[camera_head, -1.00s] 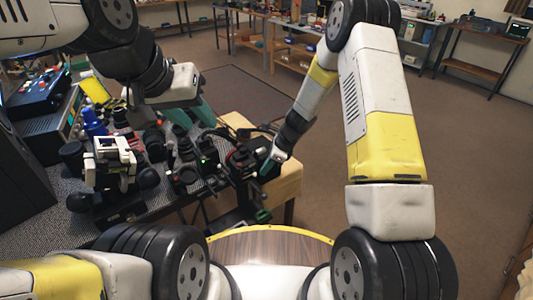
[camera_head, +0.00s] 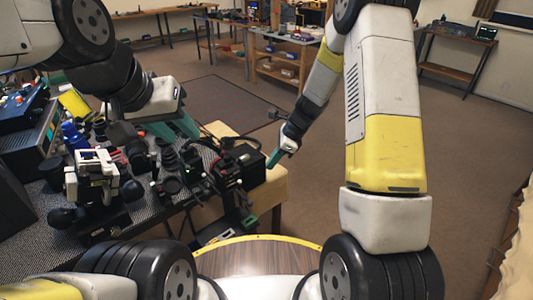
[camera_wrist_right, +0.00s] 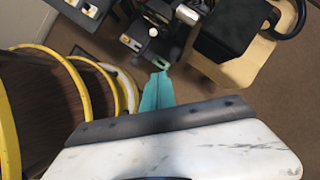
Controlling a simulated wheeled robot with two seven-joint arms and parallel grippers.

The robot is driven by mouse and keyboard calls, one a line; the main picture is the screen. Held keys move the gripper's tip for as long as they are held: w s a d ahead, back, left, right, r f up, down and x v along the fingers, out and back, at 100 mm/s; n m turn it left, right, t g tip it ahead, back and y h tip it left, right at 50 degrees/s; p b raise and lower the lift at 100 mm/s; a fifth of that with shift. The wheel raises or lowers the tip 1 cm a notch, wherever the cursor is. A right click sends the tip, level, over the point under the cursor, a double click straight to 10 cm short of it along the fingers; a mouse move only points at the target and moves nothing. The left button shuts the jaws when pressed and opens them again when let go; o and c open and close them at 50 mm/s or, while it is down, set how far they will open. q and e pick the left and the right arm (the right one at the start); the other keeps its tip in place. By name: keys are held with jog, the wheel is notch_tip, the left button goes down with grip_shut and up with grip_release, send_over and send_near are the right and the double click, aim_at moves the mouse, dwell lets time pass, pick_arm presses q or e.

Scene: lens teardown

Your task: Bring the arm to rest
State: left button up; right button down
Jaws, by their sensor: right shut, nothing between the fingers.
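My right gripper (camera_head: 276,158) has teal fingers, shut and empty. In the head view it hangs just off the right corner of the workbench, beside a black box. The right wrist view shows its closed fingers (camera_wrist_right: 157,92) pointing toward black equipment, with nothing between them. My left gripper (camera_head: 180,128) reaches in over the bench from the left. Its teal fingers are partly hidden by the wrist and the bench equipment, so I cannot tell whether they are open.
The workbench (camera_head: 268,196) is crowded with black devices, including a white-topped fixture (camera_head: 92,172). A black box (camera_head: 243,160) stands near its right corner. Open brown floor (camera_head: 310,205) lies right of the bench. Shelves and tables stand far back.

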jog(key=s+d+r+n+t, duration=0.1)
jog(key=s+r+n, duration=0.3)
jog(key=r, duration=0.5)
jog(key=s+d+r+n+t, duration=0.15)
jog(key=s+r+n, duration=0.3)
jog(key=r, duration=0.55)
jog(key=s+d+r+n+t+h, duration=0.1)
jog(key=s+d+r+n, duration=0.2)
jog(key=s+r+n, duration=0.2)
jog(key=s+d+r+n+t+h, duration=0.2)
jog(key=s+n, duration=0.4)
jog(key=s, duration=0.5)
notch_tip(320, 180, up, 3)
jog(key=shift+d+f, duration=0.15)
jog(key=shift+d, duration=0.6)
jog(key=c, duration=2.2)
grip_release()
